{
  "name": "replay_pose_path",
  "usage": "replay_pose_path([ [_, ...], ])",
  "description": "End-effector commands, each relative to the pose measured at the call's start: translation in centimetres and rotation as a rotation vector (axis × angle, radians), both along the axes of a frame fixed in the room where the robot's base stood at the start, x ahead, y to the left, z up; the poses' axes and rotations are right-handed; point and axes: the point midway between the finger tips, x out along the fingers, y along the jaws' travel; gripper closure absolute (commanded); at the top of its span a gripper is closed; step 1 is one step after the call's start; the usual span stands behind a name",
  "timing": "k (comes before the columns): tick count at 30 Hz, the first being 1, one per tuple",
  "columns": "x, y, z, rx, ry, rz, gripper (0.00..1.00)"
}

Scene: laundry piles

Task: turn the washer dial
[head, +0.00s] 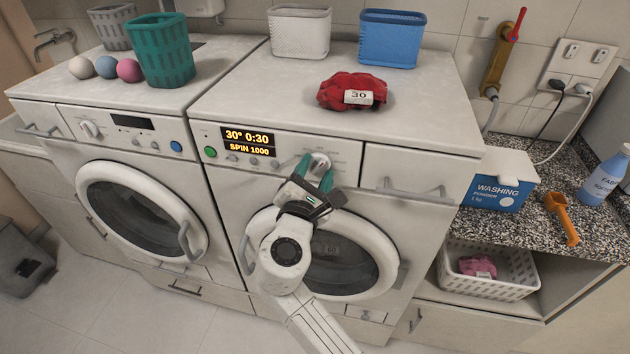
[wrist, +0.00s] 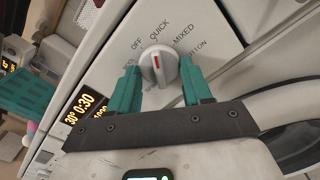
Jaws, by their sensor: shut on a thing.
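The washer dial (head: 319,160) is a round pale knob on the right washer's front panel, right of the lit display (head: 249,141) reading "30° 0:30" and "SPIN 1000". In the wrist view the dial (wrist: 160,66) has a red mark pointing up toward the word QUICK; OFF, MIXED and a partly hidden label ring it. My gripper (head: 315,174) reaches up to the panel, its green fingers on either side of the dial. In the wrist view my gripper (wrist: 159,82) is shut on the dial.
A red cloth (head: 352,90) tagged "30" lies on the right washer (head: 255,97). A second washer (head: 50,91) stands left, with a teal basket (head: 162,50) and several balls on top. A washing powder box (head: 497,188) and orange scoop (head: 562,218) rest on the right counter.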

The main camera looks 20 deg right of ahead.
Motion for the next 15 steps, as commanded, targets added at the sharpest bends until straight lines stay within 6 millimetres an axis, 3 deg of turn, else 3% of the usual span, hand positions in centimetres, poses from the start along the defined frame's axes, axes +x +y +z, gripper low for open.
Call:
replay_pose_path([
  [15, 0.03, 0.09, -0.3, 0.389, -0.283, 0.0, 0.81],
])
